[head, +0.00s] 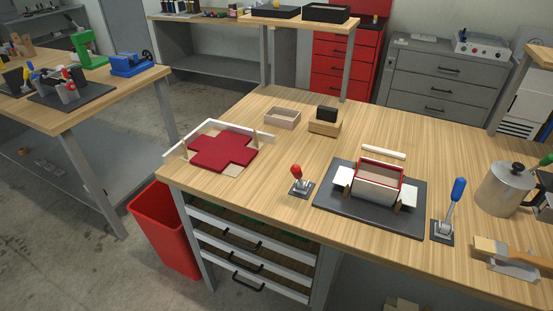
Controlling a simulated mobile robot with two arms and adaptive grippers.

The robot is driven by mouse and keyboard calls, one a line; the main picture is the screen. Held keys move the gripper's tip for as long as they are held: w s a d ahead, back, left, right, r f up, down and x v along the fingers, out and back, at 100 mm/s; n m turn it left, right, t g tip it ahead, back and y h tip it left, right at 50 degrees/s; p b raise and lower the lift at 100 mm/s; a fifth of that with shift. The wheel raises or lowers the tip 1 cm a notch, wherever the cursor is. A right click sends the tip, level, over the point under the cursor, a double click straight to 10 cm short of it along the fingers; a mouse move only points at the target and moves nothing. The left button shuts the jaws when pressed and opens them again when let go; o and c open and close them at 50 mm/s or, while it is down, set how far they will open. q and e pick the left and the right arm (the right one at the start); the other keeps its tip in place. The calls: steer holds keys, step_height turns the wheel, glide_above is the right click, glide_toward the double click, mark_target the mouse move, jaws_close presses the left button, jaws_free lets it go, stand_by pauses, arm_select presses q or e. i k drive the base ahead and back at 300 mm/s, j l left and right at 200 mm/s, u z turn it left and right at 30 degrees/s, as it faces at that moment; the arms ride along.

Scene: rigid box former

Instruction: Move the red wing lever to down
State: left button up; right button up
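The red wing lever (297,173) stands on a small dark base plate (302,190) on the wooden workbench, left of the box former. Its red knob sits on a short metal mechanism and points up, leaning slightly left; its exact setting is hard to tell. The box former is a dark plate (333,200) holding a red-rimmed, pale box (374,190) with white wings (342,178) at its sides. A lever with a blue handle (458,190) stands upright, leaning slightly right, on its own plate right of the former. Neither of my grippers is in view.
A red cross-shaped sheet (224,150) lies in a white-edged fixture at the left. A tray (283,118), a wooden block (324,128) and a white stick (383,152) lie behind. The bench front is mostly clear.

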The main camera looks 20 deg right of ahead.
mark_target(296, 169)
steer(key=i+j+z, duration=0.7)
steer(key=j+z, duration=0.15)
steer(key=j, duration=0.1)
